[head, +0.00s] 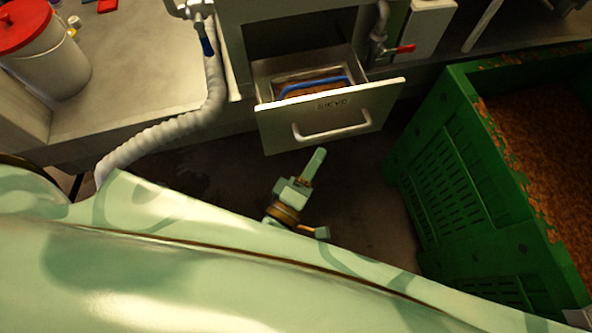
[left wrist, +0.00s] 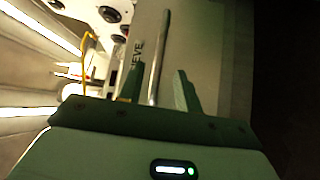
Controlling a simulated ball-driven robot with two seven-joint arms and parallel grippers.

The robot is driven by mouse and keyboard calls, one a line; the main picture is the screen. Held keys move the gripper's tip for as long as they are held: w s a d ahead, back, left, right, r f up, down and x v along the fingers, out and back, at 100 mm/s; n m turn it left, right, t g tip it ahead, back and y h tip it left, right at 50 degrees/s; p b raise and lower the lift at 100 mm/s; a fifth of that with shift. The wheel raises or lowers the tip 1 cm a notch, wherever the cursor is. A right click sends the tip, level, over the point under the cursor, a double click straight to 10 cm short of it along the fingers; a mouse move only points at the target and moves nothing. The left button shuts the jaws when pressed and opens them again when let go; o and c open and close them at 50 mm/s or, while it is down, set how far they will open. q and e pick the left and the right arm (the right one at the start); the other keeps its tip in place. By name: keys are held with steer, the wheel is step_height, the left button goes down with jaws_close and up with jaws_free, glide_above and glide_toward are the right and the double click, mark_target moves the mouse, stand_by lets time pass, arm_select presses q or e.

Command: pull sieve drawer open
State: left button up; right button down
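The sieve drawer (head: 290,128) is a grey metal drawer under the counter, standing out of its cabinet with its inside showing. Its front carries the label SIEVE and a pale bar handle (head: 334,133). Inside is a metal tray with a blue bar (head: 313,86) and brown material. My left gripper (head: 316,162) is just in front of the drawer, below the handle in the head view. In the left wrist view its two fingers stand apart, with the handle (left wrist: 161,50) running between them; I see no grip on it. My right gripper is not in view.
A green crate (head: 432,185) of brown pulp stands right of the drawer. A ribbed white hose (head: 165,130) hangs at the left. A white bucket with red lid (head: 45,55) stands on the counter. Dark floor lies before the drawer.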

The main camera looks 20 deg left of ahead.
arm_select(q)
steer(key=v, duration=0.8)
steer(key=shift+s, duration=0.25)
